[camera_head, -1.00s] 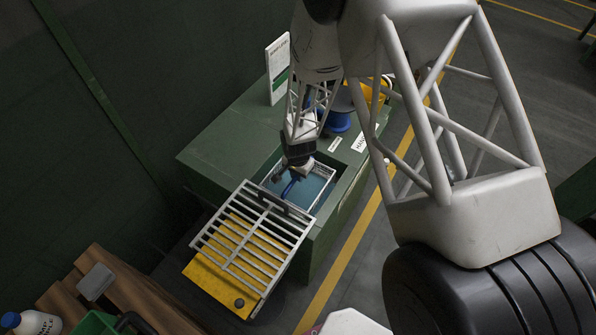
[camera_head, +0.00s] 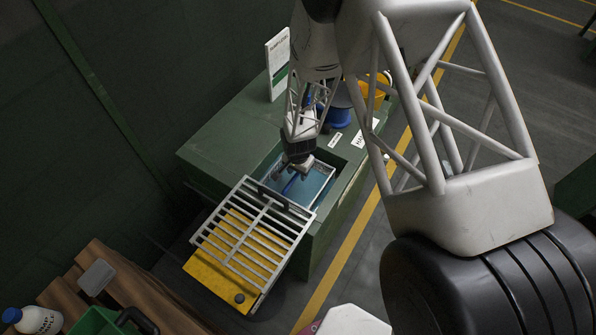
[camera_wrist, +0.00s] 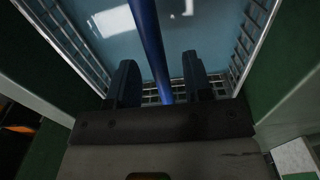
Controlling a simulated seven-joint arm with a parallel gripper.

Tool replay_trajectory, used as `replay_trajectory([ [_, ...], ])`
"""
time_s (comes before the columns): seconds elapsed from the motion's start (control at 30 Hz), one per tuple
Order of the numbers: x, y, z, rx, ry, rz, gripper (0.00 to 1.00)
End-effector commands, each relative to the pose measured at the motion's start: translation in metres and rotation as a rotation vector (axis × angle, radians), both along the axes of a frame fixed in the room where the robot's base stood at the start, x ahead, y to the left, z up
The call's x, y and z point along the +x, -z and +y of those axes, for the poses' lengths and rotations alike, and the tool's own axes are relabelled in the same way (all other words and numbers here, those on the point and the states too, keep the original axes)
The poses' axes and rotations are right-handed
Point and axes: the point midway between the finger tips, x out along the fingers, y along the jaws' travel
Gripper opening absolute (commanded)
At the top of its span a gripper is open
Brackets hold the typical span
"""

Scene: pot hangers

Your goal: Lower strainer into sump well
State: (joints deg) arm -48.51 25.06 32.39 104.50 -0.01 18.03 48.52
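The strainer, a wire-mesh basket with a pale rim (camera_head: 326,187), sits inside the open well of the green cabinet (camera_head: 225,140). Its mesh walls show on the sides in the wrist view (camera_wrist: 243,45), around pale blue water (camera_wrist: 115,22). A blue bar-like handle (camera_wrist: 150,40) spans the basket. My gripper (camera_head: 300,168) is above the well, pointing down. In the wrist view its two dark fingers (camera_wrist: 160,75) stand apart on either side of the handle, with gaps visible. How deep the basket sits, and whether it touches the bottom, cannot be seen.
A grey grate (camera_head: 252,232) leans at the well's front over a yellow panel (camera_head: 205,275). A blue spool (camera_head: 338,118), a yellow container (camera_head: 378,88) and a white sign (camera_head: 278,62) stand on the cabinet. A bottle (camera_head: 38,320) and green crate (camera_head: 95,322) are at lower left.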

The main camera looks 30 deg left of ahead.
Motion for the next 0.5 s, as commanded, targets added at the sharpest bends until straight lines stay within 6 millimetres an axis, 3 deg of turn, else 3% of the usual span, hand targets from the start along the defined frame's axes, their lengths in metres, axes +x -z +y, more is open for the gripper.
replay_trajectory([
  [0.27, 0.0, -0.001, 0.0, 0.0, 0.0, 0.0, 0.46],
  [0.5, 0.0, -0.014, 0.0, 0.001, 0.0, -0.001, 0.46],
])
